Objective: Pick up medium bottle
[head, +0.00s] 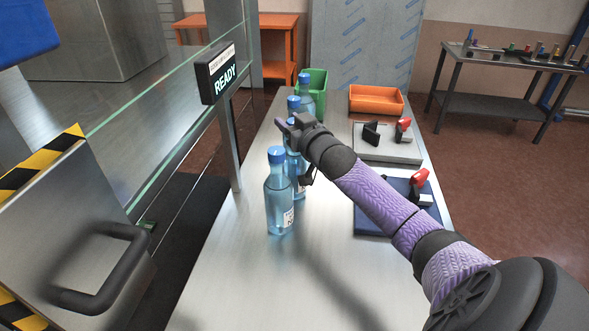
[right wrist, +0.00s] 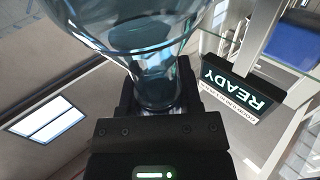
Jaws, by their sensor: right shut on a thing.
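Several clear blue bottles with blue caps stand in a row along the left side of the steel table. The nearest bottle (head: 279,205) is upright with a white label, in front of my right gripper. My right gripper (head: 289,128) is shut around the neck of the bottle behind it (head: 299,180), which the gripper and the nearest bottle partly hide. In the right wrist view the held bottle (right wrist: 145,35) fills the top, its neck between the fingers. Another bottle (head: 305,86) stands farther back. My left gripper is not in view.
The steel table (head: 225,285) is bare at the front. A green bin (head: 318,82), an orange tray (head: 376,100), a grey fixture plate (head: 388,150) and a blue fixture plate (head: 375,222) lie along it. A post with a READY sign (head: 222,76) stands at the left edge.

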